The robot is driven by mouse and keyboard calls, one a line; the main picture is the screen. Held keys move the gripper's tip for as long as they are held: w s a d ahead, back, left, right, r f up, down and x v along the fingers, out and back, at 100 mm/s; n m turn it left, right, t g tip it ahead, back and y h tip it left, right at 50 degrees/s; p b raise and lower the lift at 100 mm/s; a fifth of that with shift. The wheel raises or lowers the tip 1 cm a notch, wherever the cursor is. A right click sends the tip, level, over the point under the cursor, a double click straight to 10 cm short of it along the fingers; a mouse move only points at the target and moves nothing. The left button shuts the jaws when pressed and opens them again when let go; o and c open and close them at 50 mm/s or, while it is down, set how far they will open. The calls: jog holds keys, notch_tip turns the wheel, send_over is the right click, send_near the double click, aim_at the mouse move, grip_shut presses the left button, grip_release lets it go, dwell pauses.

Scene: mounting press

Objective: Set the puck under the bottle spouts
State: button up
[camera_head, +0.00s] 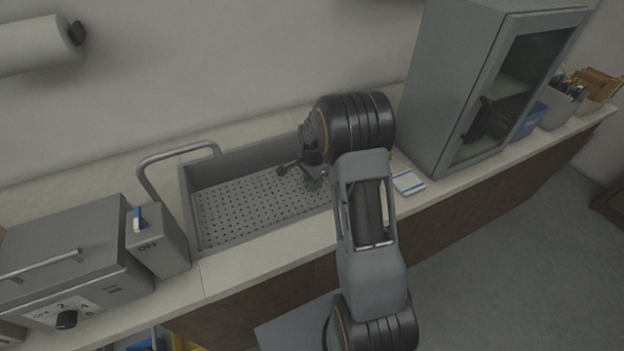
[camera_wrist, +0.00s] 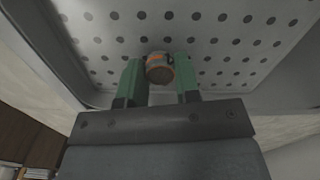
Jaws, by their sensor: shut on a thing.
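My gripper (camera_wrist: 160,77) shows in the wrist view with two green fingers. It is shut on the puck (camera_wrist: 159,67), a small round dark grey piece with an orange band, held between the fingertips. Beyond the puck is the perforated floor of the sink (camera_wrist: 90,20). I cannot tell how high the puck is above that floor. In the head view my arm reaches over the right part of the sink (camera_head: 225,213), and the gripper (camera_head: 312,184) is mostly hidden behind it. The puck cannot be made out there. No bottle spouts show clearly in either view.
A curved tap (camera_head: 180,153) stands at the sink's left end. A grey box marked OFF (camera_head: 160,235) and a grey machine with a dial (camera_head: 70,265) are left of it. A glass-door cabinet (camera_head: 480,90) stands right, with a small white-and-blue pad (camera_head: 408,183) before it.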

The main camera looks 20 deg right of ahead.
jog(key=shift+f, duration=0.2)
jog(key=shift+f, duration=0.1)
jog(key=o, duration=0.9)
notch_tip(320, 180, up, 12)
jog(key=s+a+r+n+t, duration=0.2)
jog(key=s+a+n, duration=0.3)
jog(key=s+n, duration=0.3)
jog(key=s+a+r+n+t, duration=0.1)
jog(key=s+a+r+n, duration=0.3)
jog(key=s+n, duration=0.4)
jog(key=shift+s+a+t+b, duration=0.45)
jog(key=shift+s+a, duration=0.45)
jog(key=shift+s, duration=1.5)
jog(key=shift+r, duration=0.1)
